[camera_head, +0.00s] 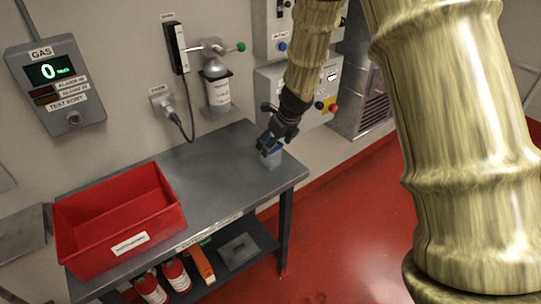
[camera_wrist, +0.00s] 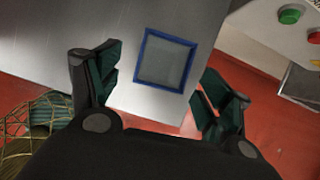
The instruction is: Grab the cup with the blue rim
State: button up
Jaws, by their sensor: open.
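The cup with the blue rim (camera_head: 271,159) stands near the right end of the grey metal table (camera_head: 213,165). In the wrist view the cup (camera_wrist: 164,61) shows from above as a square blue rim around a grey inside that looks empty. My gripper (camera_head: 268,142) is at the cup in the head view and partly covers its top. In the wrist view my gripper (camera_wrist: 155,88) is open, with one finger left of the cup and the other to its right and lower. The cup sits between and slightly beyond the fingertips. I cannot tell whether either finger touches it.
A red bin (camera_head: 118,222) stands on the table's left end. Red cylinders (camera_head: 176,275) and a grey box (camera_head: 239,251) are on the lower shelf. A control panel (camera_head: 302,90) is on the wall behind my gripper. The table's middle is clear; its edge is close to the cup.

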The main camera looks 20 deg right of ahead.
jog(key=shift+p+x, duration=0.5)
jog(key=shift+x, duration=2.05)
jog(key=shift+w+d, duration=0.1)
jog(key=shift+w, duration=0.1)
jog(key=shift+r, duration=0.1)
jog(key=c, duration=1)
